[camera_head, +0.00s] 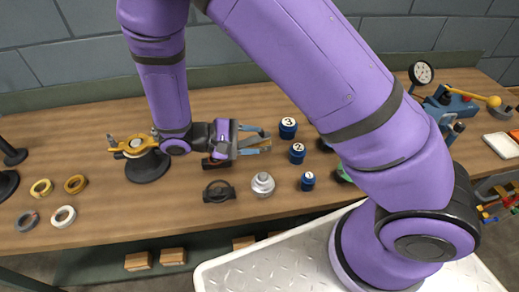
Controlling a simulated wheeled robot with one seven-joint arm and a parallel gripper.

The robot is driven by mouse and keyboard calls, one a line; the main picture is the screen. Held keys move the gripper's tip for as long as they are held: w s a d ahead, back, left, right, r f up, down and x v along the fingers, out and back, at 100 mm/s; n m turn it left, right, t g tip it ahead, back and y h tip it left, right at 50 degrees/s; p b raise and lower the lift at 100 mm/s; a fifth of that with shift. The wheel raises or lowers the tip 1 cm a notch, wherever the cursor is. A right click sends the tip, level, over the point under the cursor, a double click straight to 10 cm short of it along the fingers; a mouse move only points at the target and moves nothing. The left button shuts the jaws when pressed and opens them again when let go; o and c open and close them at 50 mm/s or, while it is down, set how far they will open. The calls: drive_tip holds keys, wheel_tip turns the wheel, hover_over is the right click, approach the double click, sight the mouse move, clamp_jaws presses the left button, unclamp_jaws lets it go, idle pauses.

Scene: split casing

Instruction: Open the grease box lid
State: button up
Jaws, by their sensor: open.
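My gripper (264,140) is above the middle of the wooden bench, its fingers apart and pointing right. A small tan part (257,148) shows close by the lower finger; I cannot tell whether they touch. A low dark box with an orange-brown edge (212,164) lies below the gripper body, which hides much of it. I cannot tell for sure which thing is the grease box or how its lid stands.
Blue numbered cylinders (288,128) stand right of the gripper. A silver round part (263,184) and a black block (218,191) lie in front. A yellow-topped fixture (134,147) stands left, with several rings (64,216) beyond.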

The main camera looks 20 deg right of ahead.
drive_tip(key=shift+s+d+r, duration=0.1)
drive_tip(key=shift+s+d, duration=0.05)
drive_tip(key=shift+s, duration=1)
drive_tip(key=shift+s+d+r, duration=0.1)
drive_tip(key=shift+s+d, duration=0.05)
drive_tip(key=shift+s, duration=0.95)
drive_tip(key=d+r+m+y, duration=0.2)
drive_tip(key=d+r+y, duration=0.25)
drive_tip(key=r, duration=0.35)
drive_tip(key=d+r+m+y, duration=0.2)
drive_tip(key=d+r+y, duration=0.1)
drive_tip(key=r+y, duration=0.4)
drive_tip(key=s+d+r+m+t+y, duration=0.1)
drive_tip(key=s+d+r+t, duration=0.2)
drive_tip(key=r, duration=0.4)
drive_tip(key=s+d+r+m+t+y, duration=0.1)
drive_tip(key=s+d+r+t+y, duration=0.1)
drive_tip(key=s+r+t, duration=0.3)
drive_tip(key=shift+s+d+r+m, duration=0.45)
drive_tip(key=shift+d+r, duration=0.25)
drive_tip(key=shift+r, duration=0.35)
